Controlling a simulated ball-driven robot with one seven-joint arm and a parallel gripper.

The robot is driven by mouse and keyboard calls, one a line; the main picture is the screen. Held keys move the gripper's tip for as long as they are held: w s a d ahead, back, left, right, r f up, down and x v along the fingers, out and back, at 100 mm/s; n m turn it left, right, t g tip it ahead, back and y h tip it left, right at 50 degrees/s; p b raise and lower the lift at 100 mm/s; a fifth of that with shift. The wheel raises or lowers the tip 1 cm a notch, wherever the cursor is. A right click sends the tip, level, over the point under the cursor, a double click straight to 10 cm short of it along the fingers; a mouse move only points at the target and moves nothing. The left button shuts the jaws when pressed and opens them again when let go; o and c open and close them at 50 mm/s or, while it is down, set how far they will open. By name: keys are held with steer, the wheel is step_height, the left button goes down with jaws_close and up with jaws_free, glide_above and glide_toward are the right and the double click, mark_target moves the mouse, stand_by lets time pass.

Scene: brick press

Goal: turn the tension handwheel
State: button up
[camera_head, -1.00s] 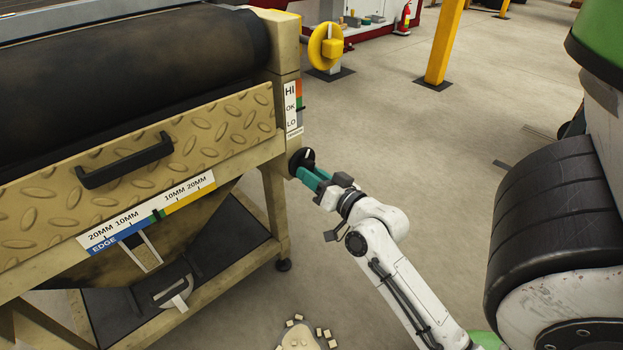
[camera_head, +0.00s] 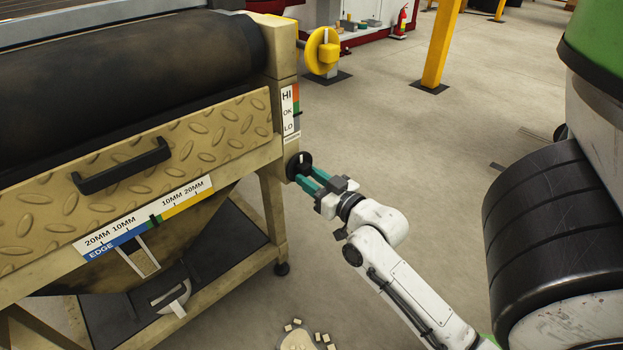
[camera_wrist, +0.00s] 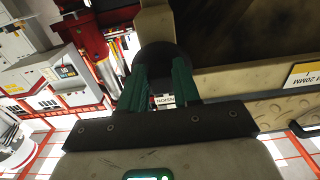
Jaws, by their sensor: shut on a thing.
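The black tension handwheel (camera_head: 297,161) is on the machine's corner post, below the HI/OK/LO tension scale (camera_head: 290,112). My gripper (camera_head: 307,180) reaches it from the right, with its teal fingers shut on the handwheel. In the wrist view the dark round handwheel (camera_wrist: 163,58) is at the tips of my two fingers (camera_wrist: 160,82). The fingers stand apart with the wheel's grip between them; the exact contact is partly hidden. The scale's pointer is too small to read surely.
A tray front with a black handle (camera_head: 122,166) and an EDGE scale (camera_head: 150,217) are left of the wheel. A yellow wheel (camera_head: 322,52) and yellow post (camera_head: 437,45) stand behind. A large black roller-like part (camera_head: 545,230) is at right. Open floor lies between.

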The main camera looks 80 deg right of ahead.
steer(key=shift+f, duration=0.1)
steer(key=o, duration=1.1)
steer(key=shift+c, duration=0.2)
steer(key=p+v, duration=0.2)
steer(key=v, duration=0.9)
steer(key=shift+w, duration=0.15)
